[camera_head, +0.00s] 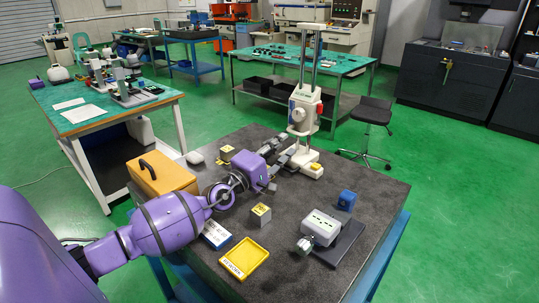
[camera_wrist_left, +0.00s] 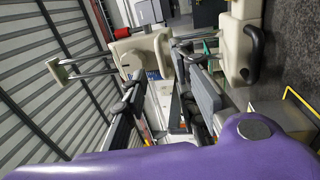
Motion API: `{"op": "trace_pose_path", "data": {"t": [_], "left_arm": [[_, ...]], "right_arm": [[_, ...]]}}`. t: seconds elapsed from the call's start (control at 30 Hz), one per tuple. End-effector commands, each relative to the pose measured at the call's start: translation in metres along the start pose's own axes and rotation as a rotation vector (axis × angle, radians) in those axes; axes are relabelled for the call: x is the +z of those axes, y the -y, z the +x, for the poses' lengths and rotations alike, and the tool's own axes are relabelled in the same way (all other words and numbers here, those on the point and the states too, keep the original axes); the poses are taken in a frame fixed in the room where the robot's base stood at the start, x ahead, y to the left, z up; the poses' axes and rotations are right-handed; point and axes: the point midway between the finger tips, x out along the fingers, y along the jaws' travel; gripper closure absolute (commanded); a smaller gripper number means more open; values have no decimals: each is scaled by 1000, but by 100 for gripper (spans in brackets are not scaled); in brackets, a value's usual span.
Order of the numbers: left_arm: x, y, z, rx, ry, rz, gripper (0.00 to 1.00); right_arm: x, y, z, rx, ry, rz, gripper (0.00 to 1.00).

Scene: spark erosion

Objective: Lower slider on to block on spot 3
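The tall gauge (camera_head: 305,140) stands upright at the back of the dark stone table, with two metal columns. Its pale slider (camera_head: 304,105) sits low on the columns, above the base. A small yellow-topped piece (camera_head: 315,168) is at the base's front; I cannot tell whether it is a separate block. My left gripper (camera_head: 283,150) is left of the gauge, its fingers pointing toward it. In the left wrist view, the fingers (camera_wrist_left: 165,100) are apart with nothing gripped, and the slider (camera_wrist_left: 130,55) appears beyond them. My right gripper is out of view. Spot 3 cannot be made out.
A yellow-topped block (camera_head: 260,214), a yellow tray (camera_head: 244,258), a blue block (camera_head: 346,200) and a white-and-grey device (camera_head: 322,228) occupy the stone table (camera_head: 382,190). Another yellow piece (camera_head: 227,150) and an orange case (camera_head: 160,174) are at left. The right back corner is clear.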

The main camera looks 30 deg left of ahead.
Motion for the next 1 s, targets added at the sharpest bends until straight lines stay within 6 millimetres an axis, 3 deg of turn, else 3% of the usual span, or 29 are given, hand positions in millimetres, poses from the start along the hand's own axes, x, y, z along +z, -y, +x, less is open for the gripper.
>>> {"op": "trace_pose_path", "data": {"t": [0.2,0.4,0.77,0.87,1.0], "left_arm": [[0,1,-42,-2,1,2,74],[0,-1,-58,1,0,1,74],[0,-3,-58,5,1,1,73],[2,-23,-46,30,16,21,73],[-3,-46,-31,37,9,-139,73]], "right_arm": [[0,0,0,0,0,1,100],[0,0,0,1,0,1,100],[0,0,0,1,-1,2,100],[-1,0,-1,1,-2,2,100],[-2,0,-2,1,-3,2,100]]}}
